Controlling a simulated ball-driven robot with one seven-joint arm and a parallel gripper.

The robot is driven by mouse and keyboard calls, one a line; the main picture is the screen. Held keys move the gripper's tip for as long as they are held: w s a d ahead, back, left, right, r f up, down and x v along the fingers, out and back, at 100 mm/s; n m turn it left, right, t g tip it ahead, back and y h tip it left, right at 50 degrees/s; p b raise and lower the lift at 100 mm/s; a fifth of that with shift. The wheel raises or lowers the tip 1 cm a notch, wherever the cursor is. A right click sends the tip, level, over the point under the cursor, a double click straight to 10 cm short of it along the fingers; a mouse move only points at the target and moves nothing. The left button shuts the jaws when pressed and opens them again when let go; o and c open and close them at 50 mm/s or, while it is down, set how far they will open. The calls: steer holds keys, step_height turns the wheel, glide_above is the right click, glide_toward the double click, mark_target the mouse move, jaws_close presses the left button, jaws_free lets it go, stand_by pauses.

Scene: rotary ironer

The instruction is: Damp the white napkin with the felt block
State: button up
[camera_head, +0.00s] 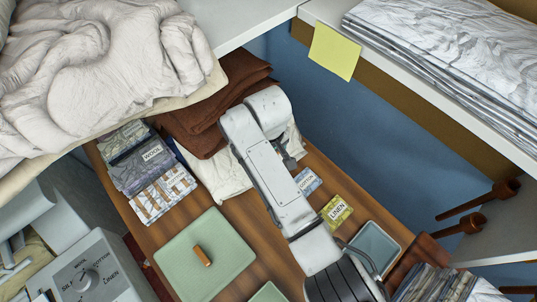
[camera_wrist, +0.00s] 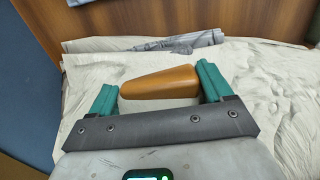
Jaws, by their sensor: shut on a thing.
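My gripper (camera_wrist: 158,80) has its two teal fingers shut on an orange-brown wooden handle (camera_wrist: 160,84), which I take to be the felt block's. A white, creased cloth, apparently the napkin (camera_wrist: 270,75), lies beneath and around the gripper in the wrist view. In the head view the white cloth (camera_head: 222,175) shows left of my arm, partly covered by it. The gripper's fingertips and the held handle are hidden behind my arm there.
A green square lid (camera_head: 190,270) with a wooden knob lies on the wooden table. A blue-grey dish (camera_head: 377,247) stands right. Folded brown cloths (camera_head: 205,125) and wool-labelled cloths (camera_head: 150,160) border the white cloth. Cotton (camera_head: 306,181) and linen (camera_head: 337,211) labels lie near my arm. A dial panel (camera_head: 88,278) stands lower left.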

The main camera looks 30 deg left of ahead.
steer(key=shift+r+p, duration=3.1)
steer(key=shift+r, duration=0.35)
steer(key=shift+f, duration=0.1)
